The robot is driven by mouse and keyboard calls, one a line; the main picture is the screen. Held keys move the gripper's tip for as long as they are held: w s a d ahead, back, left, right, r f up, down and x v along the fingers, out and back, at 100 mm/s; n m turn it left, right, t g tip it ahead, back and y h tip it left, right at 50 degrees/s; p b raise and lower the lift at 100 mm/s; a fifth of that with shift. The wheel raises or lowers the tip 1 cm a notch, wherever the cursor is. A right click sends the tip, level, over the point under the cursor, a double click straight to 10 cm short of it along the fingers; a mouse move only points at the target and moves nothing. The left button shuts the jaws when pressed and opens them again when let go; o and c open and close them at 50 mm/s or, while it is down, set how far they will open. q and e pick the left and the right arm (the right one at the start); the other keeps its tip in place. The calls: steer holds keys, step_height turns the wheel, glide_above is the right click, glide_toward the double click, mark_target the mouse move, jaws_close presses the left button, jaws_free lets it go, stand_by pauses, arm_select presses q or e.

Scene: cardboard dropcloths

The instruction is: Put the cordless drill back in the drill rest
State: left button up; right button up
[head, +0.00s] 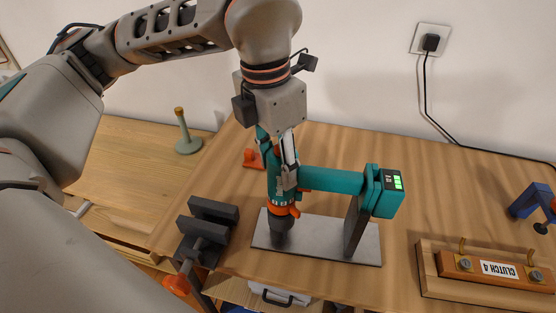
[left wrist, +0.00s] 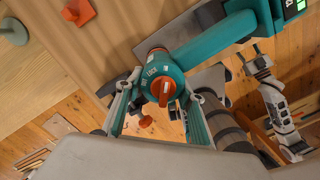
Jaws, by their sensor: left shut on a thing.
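The cordless drill (head: 335,180) is teal with orange rings. Its dark nose points down and its handle runs right to a battery with green lights. My left gripper (head: 288,170) is shut on the drill's body. In the left wrist view its fingers (left wrist: 160,108) sit on both sides of the drill's round orange-capped end (left wrist: 161,88). The drill rest (head: 318,236) is a grey plate with a dark upright under the handle near the battery. The nose is over the plate's left part; I cannot tell whether it touches. My right gripper (left wrist: 262,70) shows in the left wrist view, apart from the drill.
A dark vise with an orange knob (head: 205,230) stands left of the plate. A wooden block labelled "CLUTCH 4" (head: 495,268) lies on the right, with a blue clamp (head: 530,200) behind it. A small orange thing (head: 252,158) lies behind the drill. A cable crosses the back right.

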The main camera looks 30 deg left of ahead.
arm_select(q)
steer(key=shift+w+r, duration=0.1)
steer(key=o, duration=1.6)
steer(key=shift+c, duration=0.2)
steer(key=r, duration=0.8)
steer(key=s+r, duration=0.1)
steer(key=r, duration=0.3)
steer(key=shift+a, duration=0.3)
steer(key=shift+f, duration=0.1)
